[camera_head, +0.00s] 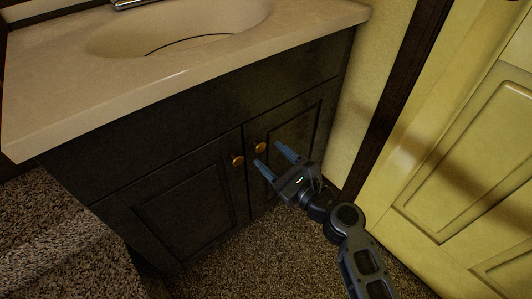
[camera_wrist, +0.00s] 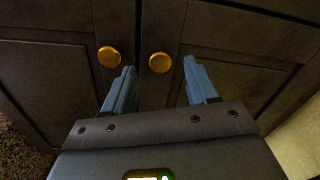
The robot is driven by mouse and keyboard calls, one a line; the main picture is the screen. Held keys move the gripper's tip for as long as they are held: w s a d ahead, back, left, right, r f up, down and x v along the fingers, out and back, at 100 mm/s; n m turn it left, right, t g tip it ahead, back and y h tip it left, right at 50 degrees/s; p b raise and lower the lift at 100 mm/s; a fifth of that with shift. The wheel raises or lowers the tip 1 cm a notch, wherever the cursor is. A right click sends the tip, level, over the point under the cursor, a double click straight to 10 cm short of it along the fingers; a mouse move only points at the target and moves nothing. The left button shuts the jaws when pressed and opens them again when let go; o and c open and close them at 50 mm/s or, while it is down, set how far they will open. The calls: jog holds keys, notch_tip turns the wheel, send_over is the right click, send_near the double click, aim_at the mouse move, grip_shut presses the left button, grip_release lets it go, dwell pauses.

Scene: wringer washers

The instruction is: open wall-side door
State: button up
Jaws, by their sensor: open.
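A dark vanity cabinet has two lower doors side by side. The right door (camera_head: 288,150), on the side of the yellow wall, has a round brass knob (camera_head: 260,148) near its upper left edge. The left door (camera_head: 185,205) has a matching knob (camera_head: 237,160) close beside it. Both doors look shut. My gripper (camera_head: 268,158) is open and empty in front of the right door. In the wrist view, the right door's knob (camera_wrist: 160,62) lies ahead, between the lines of my two blue fingers and nearer the left one. The left door's knob (camera_wrist: 109,57) lies outside the left finger.
A beige countertop (camera_head: 180,75) with a sink basin overhangs the cabinet. A yellow panelled door (camera_head: 470,165) with a dark frame stands at the right. Brown carpet (camera_head: 240,255) covers the floor, and a carpeted raised block (camera_head: 65,240) is at the lower left.

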aim_at(261, 148)
jog(key=shift+x, duration=1.5)
jog(key=shift+c, duration=0.2)
grip_shut()
